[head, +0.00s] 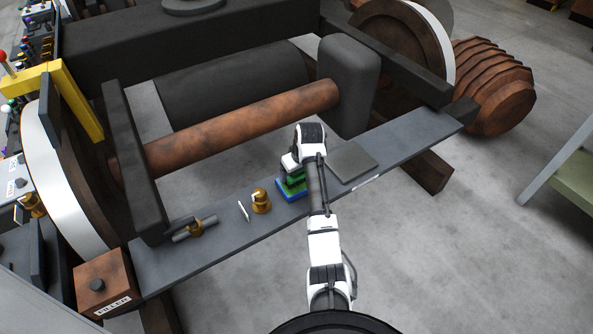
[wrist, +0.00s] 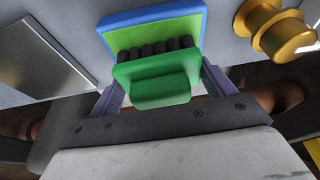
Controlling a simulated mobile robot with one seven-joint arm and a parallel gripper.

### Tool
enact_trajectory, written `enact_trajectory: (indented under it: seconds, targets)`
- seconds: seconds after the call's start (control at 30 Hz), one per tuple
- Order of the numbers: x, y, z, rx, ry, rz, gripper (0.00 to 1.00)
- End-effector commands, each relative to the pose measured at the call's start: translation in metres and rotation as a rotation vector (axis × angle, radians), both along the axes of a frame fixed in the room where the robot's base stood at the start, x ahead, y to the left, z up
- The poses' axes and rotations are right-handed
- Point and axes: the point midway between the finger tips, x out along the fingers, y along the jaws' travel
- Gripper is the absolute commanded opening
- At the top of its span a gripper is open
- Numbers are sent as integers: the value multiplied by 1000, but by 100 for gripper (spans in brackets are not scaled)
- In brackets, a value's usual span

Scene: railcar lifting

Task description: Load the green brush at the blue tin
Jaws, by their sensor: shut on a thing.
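The green brush (wrist: 160,72) with dark bristles sits between the two fingers of my gripper (wrist: 161,90) in the wrist view, and the gripper is shut on it. The bristles point toward the blue tin (wrist: 151,17), which has a blue rim and a yellow-green inside. The bristles overlap the near part of the tin in that view; I cannot tell whether they touch it. In the head view my gripper (head: 293,166) is above the tin (head: 291,196) on the grey plank, and the brush (head: 294,178) is partly hidden by my arm.
A brass fitting (head: 261,201) stands left of the tin, with a thin white piece (head: 243,211) beside it. A flat grey plate (head: 352,161) lies to the right. A rusty axle (head: 240,122) runs behind the plank (head: 415,135). A brown box (head: 104,283) is at the plank's left end.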

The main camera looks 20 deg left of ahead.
Motion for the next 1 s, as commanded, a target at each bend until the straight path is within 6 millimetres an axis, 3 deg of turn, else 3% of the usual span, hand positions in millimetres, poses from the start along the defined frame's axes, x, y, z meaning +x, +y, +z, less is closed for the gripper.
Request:
enact_trajectory:
  seconds: [1.0]
  targets:
    - [0,0,-8,0,0,0,63]
